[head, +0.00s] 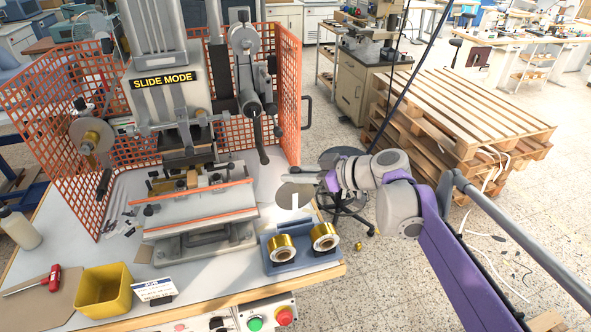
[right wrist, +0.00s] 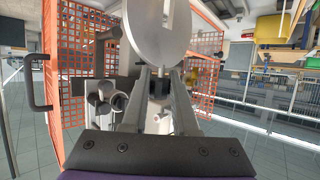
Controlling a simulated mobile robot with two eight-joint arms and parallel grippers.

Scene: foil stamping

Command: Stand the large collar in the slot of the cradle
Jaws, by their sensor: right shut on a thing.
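The large collar (head: 287,194) is a flat grey disc with a pale slit-like notch; it also shows in the right wrist view (right wrist: 145,38), face towards the camera. My right gripper (head: 314,181) is shut on its edge and holds it in the air. The blue-grey cradle (head: 304,259) stands at the table's right front corner, below the disc in the head view, with a visible gap between them. The cradle's slot cannot be made out. My left gripper is not in view.
The stamping press (head: 165,85) with its orange mesh guard (head: 288,90) stands left of and behind the collar. A yellow bin (head: 103,290), a small sign (head: 153,289) and a red-handled tool (head: 53,278) lie along the front left. A stool (head: 345,190) stands beyond the table's right edge.

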